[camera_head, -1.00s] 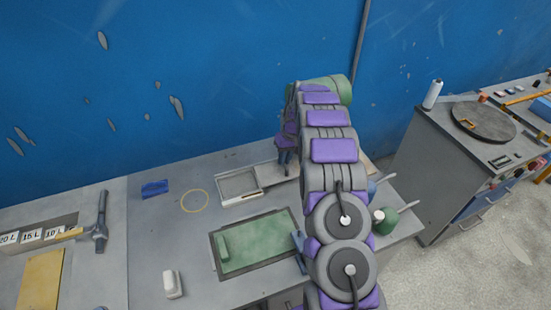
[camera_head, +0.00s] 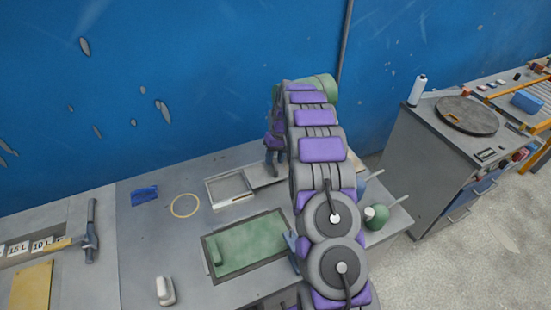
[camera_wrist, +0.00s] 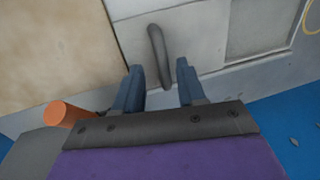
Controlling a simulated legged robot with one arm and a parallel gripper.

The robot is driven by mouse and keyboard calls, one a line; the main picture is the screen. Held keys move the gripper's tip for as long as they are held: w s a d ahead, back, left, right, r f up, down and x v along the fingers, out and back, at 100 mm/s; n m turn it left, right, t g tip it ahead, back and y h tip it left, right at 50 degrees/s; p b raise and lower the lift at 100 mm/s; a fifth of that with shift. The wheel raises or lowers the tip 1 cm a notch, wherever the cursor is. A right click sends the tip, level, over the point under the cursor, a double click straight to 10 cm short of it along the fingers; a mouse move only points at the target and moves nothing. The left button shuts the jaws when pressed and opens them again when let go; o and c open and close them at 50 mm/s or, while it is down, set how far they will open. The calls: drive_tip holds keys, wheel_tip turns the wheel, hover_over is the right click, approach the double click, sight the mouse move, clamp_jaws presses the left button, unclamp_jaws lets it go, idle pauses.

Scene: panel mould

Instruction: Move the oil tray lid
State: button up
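The oil tray lid (camera_wrist: 178,35) is a pale grey plate with a dark bar handle (camera_wrist: 157,52), seen in the wrist view. My gripper (camera_wrist: 160,67) is open, with its two blue-grey fingers on either side of the handle's lower end in the picture. I cannot tell whether the fingers reach down to the handle; no grip on it shows. The oil tray (camera_head: 228,204) is a shallow grey tray on the bench, its open part uncovered. In the head view my gripper (camera_head: 271,168) is at the tray's right, partly hiding the lid.
A green panel in a dark frame (camera_head: 206,255) lies in front of the tray. A yellow ring (camera_head: 173,207), a blue item (camera_head: 144,195) and a hammer (camera_head: 90,230) lie left. A green pot (camera_head: 376,217) stands right. An orange cylinder (camera_wrist: 68,113) is beside my gripper.

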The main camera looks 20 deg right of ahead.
drive_tip(key=d+r+p, duration=0.2)
drive_tip(key=d+r, duration=0.2)
drive_tip(key=r, duration=1.2)
drive_tip(key=shift+r+p, duration=0.2)
drive_tip(key=shift+p, duration=0.15)
drive_tip(key=s+a+r+g, duration=0.1)
drive_tip(key=s+a+r, duration=0.5)
drive_tip(key=s+a, duration=0.25)
drive_tip(key=s+a+r, duration=0.6)
drive_tip(key=s+a, duration=0.1)
drive_tip(key=s, duration=0.3)
drive_tip(key=s+a+f+h, duration=0.1)
drive_tip(key=s+a+f, duration=0.1)
drive_tip(key=s, duration=1.3)
drive_tip(key=s+a+f+h, duration=0.1)
drive_tip(key=s+a+f, duration=0.1)
drive_tip(key=s, duration=1.3)
drive_tip(key=shift+a+f+g, duration=0.3)
drive_tip(key=shift+a+g, duration=0.1)
drive_tip(key=shift+a, duration=0.05)
